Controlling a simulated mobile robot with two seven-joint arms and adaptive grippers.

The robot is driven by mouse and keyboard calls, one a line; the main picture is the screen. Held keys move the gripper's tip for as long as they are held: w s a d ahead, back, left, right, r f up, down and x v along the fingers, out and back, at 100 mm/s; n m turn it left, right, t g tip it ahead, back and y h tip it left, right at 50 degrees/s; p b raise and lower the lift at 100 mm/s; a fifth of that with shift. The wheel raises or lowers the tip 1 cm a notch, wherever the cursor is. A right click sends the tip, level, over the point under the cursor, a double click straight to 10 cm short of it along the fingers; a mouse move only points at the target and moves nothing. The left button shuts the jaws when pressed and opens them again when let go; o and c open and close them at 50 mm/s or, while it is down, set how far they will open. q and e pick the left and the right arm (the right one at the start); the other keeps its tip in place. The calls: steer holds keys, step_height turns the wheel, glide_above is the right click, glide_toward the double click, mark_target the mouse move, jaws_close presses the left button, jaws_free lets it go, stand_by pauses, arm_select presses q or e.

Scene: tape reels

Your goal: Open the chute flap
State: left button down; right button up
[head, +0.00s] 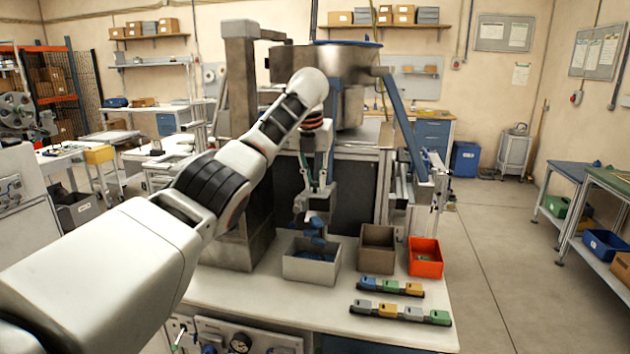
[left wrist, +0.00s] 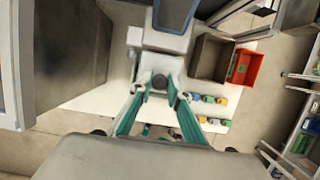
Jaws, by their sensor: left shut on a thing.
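My left gripper (head: 314,194) reaches in above the front of the bench, with its fingers pointing down. In the left wrist view its two teal fingers (left wrist: 158,88) close around a small dark round knob (left wrist: 159,81). The knob sits at the edge of a pale grey block (left wrist: 165,40) below a blue-edged chute (left wrist: 175,14). In the head view the chute's lower end and flap are mostly hidden by my gripper, so I cannot tell how far the flap is open. Blue pieces show just above and in a grey bin (head: 312,270) below. My right gripper is not in view.
A brown bin (head: 377,250) and an orange bin (head: 424,257) stand right of the grey bin. Two racks of coloured blocks (head: 392,287) lie in front on the white bench top (head: 270,305). A large metal bowl (head: 345,62) stands above. The floor at right is clear.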

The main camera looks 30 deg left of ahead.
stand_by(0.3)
arm_select(q)
steer(key=c, duration=1.9)
jaws_free()
steer(key=shift+w, duration=0.1)
steer(key=v, duration=1.2)
